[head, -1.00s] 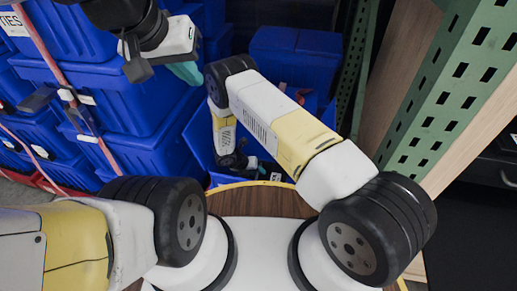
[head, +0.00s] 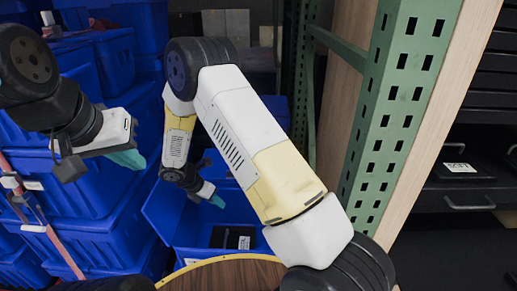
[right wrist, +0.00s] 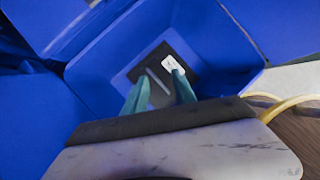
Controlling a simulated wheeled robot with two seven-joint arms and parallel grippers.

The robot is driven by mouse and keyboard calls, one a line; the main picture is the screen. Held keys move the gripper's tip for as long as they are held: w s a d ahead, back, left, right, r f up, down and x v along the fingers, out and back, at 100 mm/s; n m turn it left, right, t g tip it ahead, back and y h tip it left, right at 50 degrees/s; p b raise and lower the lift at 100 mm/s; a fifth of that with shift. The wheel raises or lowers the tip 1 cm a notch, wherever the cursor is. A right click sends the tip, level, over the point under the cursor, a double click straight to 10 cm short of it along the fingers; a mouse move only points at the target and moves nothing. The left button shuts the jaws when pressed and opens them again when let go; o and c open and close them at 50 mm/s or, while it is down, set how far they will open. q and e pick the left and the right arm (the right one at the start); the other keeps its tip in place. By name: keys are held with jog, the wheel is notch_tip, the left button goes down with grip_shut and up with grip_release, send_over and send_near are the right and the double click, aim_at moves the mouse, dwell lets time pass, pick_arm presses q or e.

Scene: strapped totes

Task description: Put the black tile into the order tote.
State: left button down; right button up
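A black tile (head: 230,238) with a white label lies in the open blue tote (head: 190,222) in the middle of the head view. In the right wrist view, the tile (right wrist: 152,72) lies on the tote's floor, beyond my fingertips. My right gripper (head: 217,201) is above the tote's opening; its teal fingers (right wrist: 158,92) are apart with nothing visibly held between them. My left gripper (head: 128,159) hangs at the left in front of stacked blue totes; its fingers overlap, so their opening is unclear. No label naming the order tote is readable.
Strapped blue totes (head: 95,210) are stacked at the left. A green perforated post (head: 390,110) and wooden panel stand right of my right arm. Farther right, a dark drawer unit (head: 478,205) holds a black labelled item (head: 460,172). A round wooden surface (head: 225,275) is below.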

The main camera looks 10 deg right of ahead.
jog(key=s+d+r+m+y, duration=0.1)
jog(key=s+d+r+m, duration=0.1)
jog(key=d+r+m, duration=0.45)
jog(key=s+d+r+m+y, duration=0.1)
jog(key=s+r+m, duration=0.2)
jog(key=r, duration=0.7)
jog(key=s+d+r+m+y, duration=0.1)
jog(key=s+d+r+m, duration=0.1)
jog(key=d+r+m, duration=0.45)
jog(key=s+d+r+m+t+y, duration=0.2)
jog(key=s+r+m+t+y, duration=0.1)
jog(key=s+r+m, duration=0.8)
jog(key=s+r+y, duration=0.1)
jog(key=s+r, duration=0.1)
jog(key=s, duration=0.3)
jog(key=shift+s+r, duration=0.35)
jog(key=shift+s, duration=0.05)
